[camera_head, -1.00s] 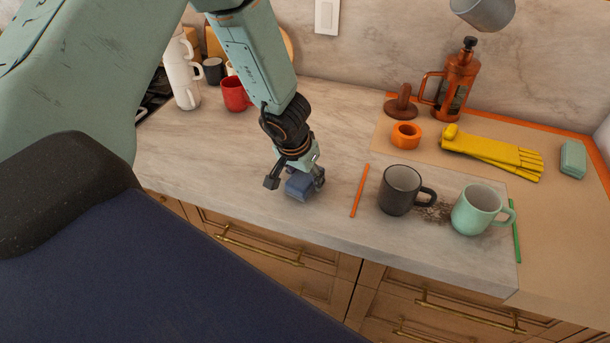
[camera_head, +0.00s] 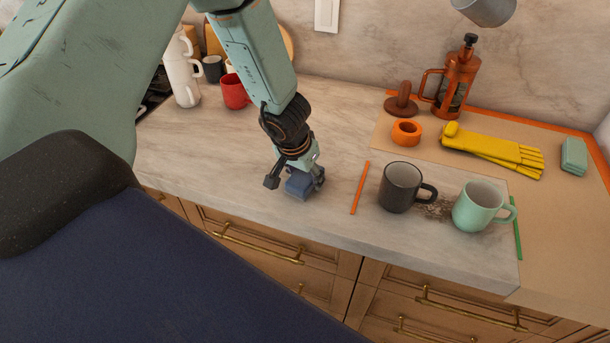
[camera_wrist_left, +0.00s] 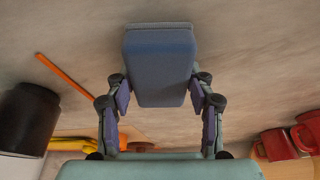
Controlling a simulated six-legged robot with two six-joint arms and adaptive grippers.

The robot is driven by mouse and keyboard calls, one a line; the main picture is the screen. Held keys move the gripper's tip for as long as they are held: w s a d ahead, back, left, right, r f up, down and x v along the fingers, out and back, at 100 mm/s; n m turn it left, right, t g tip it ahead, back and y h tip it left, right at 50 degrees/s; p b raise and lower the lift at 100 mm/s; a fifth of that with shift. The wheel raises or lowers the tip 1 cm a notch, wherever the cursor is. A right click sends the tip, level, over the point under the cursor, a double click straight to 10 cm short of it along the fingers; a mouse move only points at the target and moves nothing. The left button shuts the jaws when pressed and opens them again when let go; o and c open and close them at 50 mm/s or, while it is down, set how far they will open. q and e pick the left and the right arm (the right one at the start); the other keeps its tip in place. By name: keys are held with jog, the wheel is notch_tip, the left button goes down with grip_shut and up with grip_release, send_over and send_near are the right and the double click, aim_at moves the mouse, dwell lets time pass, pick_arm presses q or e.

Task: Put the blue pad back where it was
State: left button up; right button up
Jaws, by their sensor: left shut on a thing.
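The blue pad (camera_head: 299,187) is a small block at the counter's front part, left of the orange stick. It also shows in the left wrist view (camera_wrist_left: 158,68), between the two fingers. My left gripper (camera_head: 297,180) is shut on the pad from above, with a finger on each side. In the left wrist view the fingertips (camera_wrist_left: 160,92) touch the pad's sides. The pad is at or very near the counter surface; I cannot tell whether it touches. My right gripper is not in view.
An orange stick (camera_head: 360,188), a dark mug (camera_head: 399,188) and a mint mug (camera_head: 477,207) stand to the right, with dark crumbs (camera_head: 436,210) between the mugs. Yellow gloves (camera_head: 492,148), orange tape (camera_head: 406,132) and a French press (camera_head: 456,82) lie farther back. A red mug (camera_head: 234,91) stands behind left.

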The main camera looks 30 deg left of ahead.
pick_arm(q)
jog(key=shift+f, duration=0.1)
jog(key=o, duration=1.3)
jog(key=v, duration=1.2)
jog(key=x, duration=1.2)
